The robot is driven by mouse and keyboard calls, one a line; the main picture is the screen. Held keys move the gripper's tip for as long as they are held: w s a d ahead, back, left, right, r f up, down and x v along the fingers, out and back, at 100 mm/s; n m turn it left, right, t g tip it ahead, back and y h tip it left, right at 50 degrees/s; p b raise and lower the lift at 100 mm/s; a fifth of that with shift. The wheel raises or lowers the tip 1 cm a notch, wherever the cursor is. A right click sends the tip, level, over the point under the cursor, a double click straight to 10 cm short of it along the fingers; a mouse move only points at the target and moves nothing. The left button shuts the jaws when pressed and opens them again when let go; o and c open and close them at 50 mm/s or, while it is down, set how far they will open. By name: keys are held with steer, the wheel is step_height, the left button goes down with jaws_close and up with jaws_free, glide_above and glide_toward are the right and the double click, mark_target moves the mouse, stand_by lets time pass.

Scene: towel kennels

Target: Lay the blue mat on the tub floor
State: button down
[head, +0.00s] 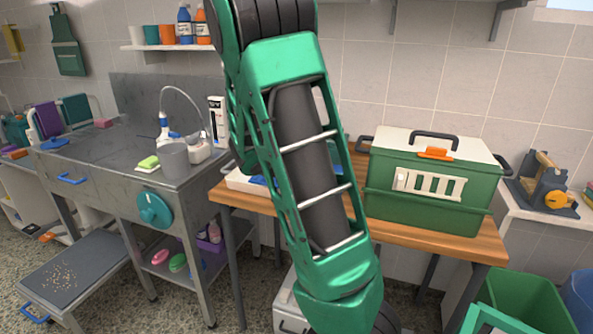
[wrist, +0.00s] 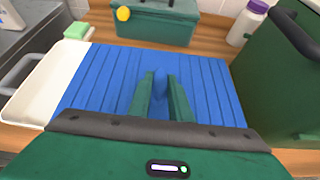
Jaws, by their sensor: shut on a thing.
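The blue mat (wrist: 85,85) is a ribbed sheet lying across the wooden table in the wrist view. My gripper (wrist: 160,78) is shut on a raised fold at its middle.
A white tray (wrist: 40,88) lies at the mat's left. A green case (head: 430,190) stands on the wooden table (head: 400,238) to the right; a green toolbox (wrist: 155,25) stands behind the mat.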

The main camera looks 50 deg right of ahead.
steer(key=shift+f, duration=0.7)
steer(key=c, duration=1.6)
jaws_free()
